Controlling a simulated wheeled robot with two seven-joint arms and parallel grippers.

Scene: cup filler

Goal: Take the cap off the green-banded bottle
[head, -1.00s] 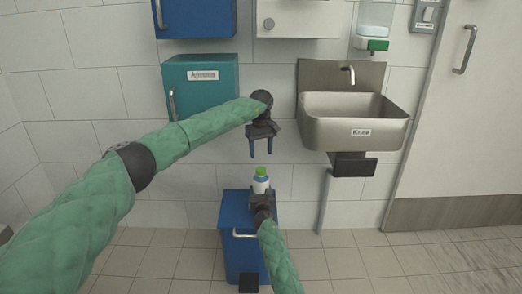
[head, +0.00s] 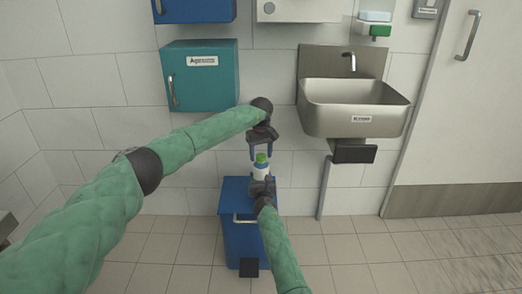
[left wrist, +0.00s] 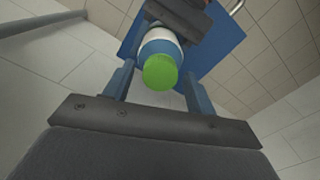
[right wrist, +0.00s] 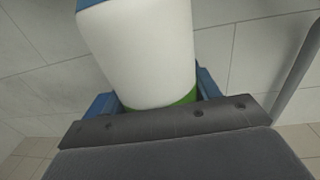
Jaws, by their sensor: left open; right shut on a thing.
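The bottle (head: 260,172) is white with blue and a green cap (head: 261,157) on top, held upright. My right gripper (head: 262,186) is shut on its body from below; the right wrist view shows the white body (right wrist: 145,50) close up with a green band (right wrist: 180,100) near the fingers. My left gripper (head: 262,150) is open above, its fingers pointing down at either side of the cap. In the left wrist view the green cap (left wrist: 160,72) lies between the spread fingers (left wrist: 158,88), with gaps to both.
A blue bin (head: 240,240) stands on the floor below the bottle. A steel sink (head: 352,105) hangs on the wall to the right, a teal cabinet (head: 205,90) to the left. Tiled floor is free around the bin.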

